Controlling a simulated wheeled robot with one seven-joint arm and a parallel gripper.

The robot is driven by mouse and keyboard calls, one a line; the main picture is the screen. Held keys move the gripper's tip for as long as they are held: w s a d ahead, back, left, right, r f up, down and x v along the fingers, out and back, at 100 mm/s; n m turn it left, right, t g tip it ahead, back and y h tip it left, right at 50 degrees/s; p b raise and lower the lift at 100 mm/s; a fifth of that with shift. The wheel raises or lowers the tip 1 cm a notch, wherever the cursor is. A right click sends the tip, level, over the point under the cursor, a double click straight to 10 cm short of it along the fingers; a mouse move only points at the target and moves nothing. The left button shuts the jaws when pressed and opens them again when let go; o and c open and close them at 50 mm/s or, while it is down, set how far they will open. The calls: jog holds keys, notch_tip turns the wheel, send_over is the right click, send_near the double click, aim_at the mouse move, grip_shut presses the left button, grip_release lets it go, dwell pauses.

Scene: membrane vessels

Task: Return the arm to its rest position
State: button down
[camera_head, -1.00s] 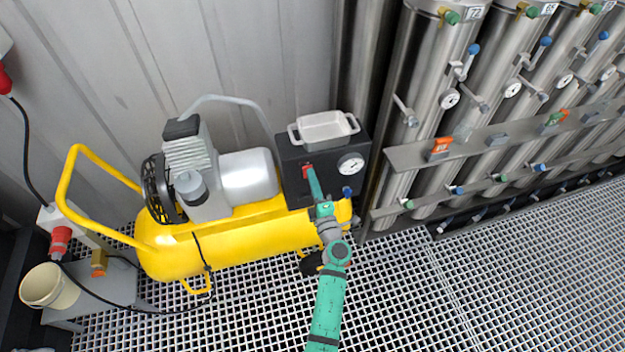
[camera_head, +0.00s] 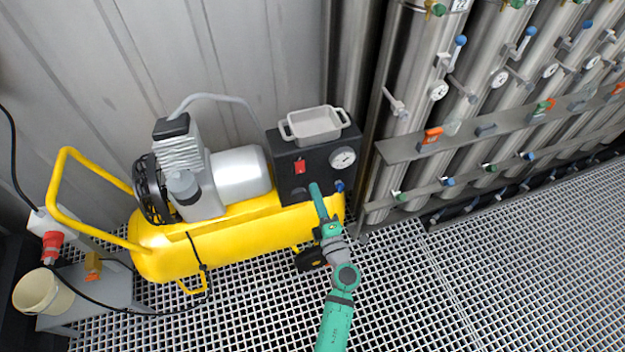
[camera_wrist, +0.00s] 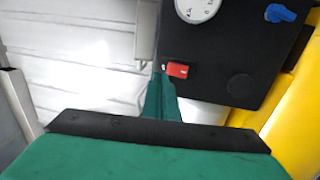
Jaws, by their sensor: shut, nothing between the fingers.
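My green gripper (camera_head: 315,190) is shut and empty, in front of the black control box (camera_head: 287,184) of the yellow compressor (camera_head: 200,240). Its tip is below the red switch (camera_head: 300,166), apart from it in the head view. In the wrist view the shut fingers (camera_wrist: 161,85) point up at the picture's middle, and the red switch (camera_wrist: 177,70) shows just to the right of their tips. My arm reaches up from the bottom of the head view.
A grey tray (camera_head: 316,124) sits on the control box, with a gauge (camera_head: 342,158) and a blue knob (camera_head: 339,186) below. Steel vessels (camera_head: 402,90) with valves stand at the right. A cream bucket (camera_head: 42,291) is at the lower left. The grating floor (camera_head: 480,270) at lower right is clear.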

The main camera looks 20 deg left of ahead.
jog(key=shift+s+d+r, duration=0.1)
jog(key=shift+s+d, duration=0.25)
jog(key=shift+s, duration=0.35)
jog(key=shift+s+d+r, duration=0.1)
jog(key=shift+s+d, duration=0.25)
jog(key=shift+s, duration=0.3)
jog(key=shift+s+d+r, duration=0.1)
jog(key=shift+s+d, duration=0.25)
jog(key=shift+s, duration=0.35)
jog(key=shift+s+f, duration=0.1)
jog(key=s+d+m+h, duration=0.3)
jog(key=s+m, duration=0.5)
jog(key=s, duration=0.3)
jog(key=s+d+r+m+h, duration=0.1)
jog(key=s+d+m+h, duration=0.3)
jog(key=s+m, duration=0.4)
jog(key=s+d+r+m+h, duration=0.1)
jog(key=s+d+m+h, duration=0.2)
jog(key=s, duration=1.2)
jog(key=d+m, duration=0.2)
jog(key=m, duration=0.3)
jog(key=shift+s+r+m+g+h, duration=0.15)
jog(key=shift+s+m+g+h, duration=0.15)
jog(key=shift+s+g+h, duration=0.1)
